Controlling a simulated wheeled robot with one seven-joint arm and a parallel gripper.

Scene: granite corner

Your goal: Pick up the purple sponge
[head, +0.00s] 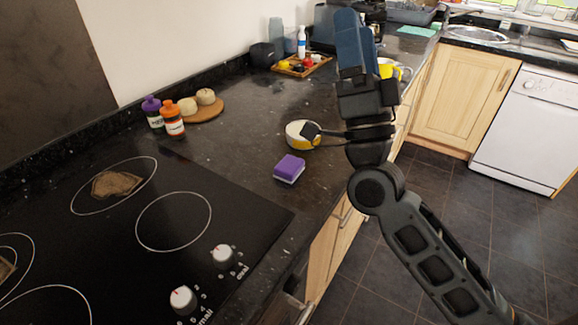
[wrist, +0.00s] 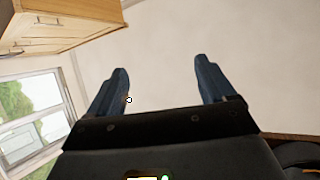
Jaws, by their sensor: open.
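The purple sponge (head: 289,168) lies on the dark granite counter (head: 235,150), between the hob and a small yellow-and-white pan. It has a pale underside. My gripper (head: 347,20) is raised well above the counter, up and to the right of the sponge, with its fingers pointing up. In the wrist view my gripper (wrist: 162,75) shows two blue fingers spread apart with nothing between them. The sponge is not in the wrist view, which shows the wall, a window and a wooden cabinet.
A small pan (head: 300,135) stands just behind the sponge. A black hob (head: 120,230) with knobs lies to the left front. Two bottles (head: 172,120) and a round board (head: 203,112) stand near the wall. A wooden tray (head: 302,66) is further back.

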